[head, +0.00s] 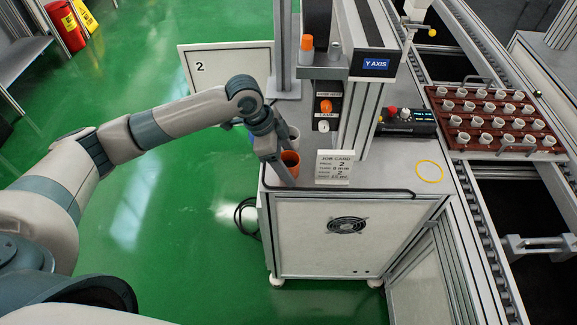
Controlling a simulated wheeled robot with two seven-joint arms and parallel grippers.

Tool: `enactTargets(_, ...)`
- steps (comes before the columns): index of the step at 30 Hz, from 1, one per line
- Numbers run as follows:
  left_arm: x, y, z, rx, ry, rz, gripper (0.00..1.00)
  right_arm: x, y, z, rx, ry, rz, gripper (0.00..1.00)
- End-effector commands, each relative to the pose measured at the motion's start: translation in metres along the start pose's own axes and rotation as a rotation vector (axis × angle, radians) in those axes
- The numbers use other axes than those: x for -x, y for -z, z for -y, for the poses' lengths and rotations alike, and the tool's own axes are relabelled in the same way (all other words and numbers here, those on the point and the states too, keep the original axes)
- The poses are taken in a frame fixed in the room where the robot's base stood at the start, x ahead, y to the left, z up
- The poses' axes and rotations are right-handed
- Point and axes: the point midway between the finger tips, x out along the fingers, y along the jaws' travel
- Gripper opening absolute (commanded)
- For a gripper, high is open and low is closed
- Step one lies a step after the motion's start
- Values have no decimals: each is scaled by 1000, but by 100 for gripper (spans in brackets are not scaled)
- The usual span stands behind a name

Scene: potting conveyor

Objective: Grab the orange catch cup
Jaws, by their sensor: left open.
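The orange catch cup (291,158) stands on the near left corner of the grey machine cabinet's top. Its dark open mouth faces up. My left arm reaches in from the left, and my left gripper (281,168) points down at the cup. Its fingers are open and overlap the cup's left side in the head view. I cannot tell whether they touch it or sit around it. Part of the cup is hidden behind the fingers. A pale grey cup (294,134) stands just behind the orange one. My right gripper is not in view.
A job card (334,167) stands just right of the cup. A red tray (494,122) of white cups sits on the conveyor.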

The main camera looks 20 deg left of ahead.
Motion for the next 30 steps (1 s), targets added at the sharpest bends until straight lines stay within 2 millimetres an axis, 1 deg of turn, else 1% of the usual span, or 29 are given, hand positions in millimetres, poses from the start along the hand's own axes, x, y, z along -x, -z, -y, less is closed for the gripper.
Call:
enactTargets(1,0,0,0,0,0,0,66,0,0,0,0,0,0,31)
enactTargets(2,0,0,0,0,0,0,61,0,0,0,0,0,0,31)
enactTargets(3,0,0,0,0,0,0,51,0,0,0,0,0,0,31)
enactTargets(5,0,0,0,0,0,0,37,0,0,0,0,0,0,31)
enactTargets(6,0,0,0,0,0,0,27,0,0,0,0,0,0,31)
enactTargets(7,0,0,0,0,0,0,23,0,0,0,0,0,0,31)
enactTargets(16,1,0,0,0,0,0,22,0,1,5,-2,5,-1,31)
enactTargets(20,6,2,1,0,1,-1,22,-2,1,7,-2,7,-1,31)
enactTargets(23,14,6,1,0,2,-3,22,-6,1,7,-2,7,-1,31)
enactTargets(26,27,12,1,-2,4,-2,22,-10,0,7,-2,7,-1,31)
enactTargets(30,48,20,1,-3,4,-2,22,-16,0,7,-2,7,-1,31)
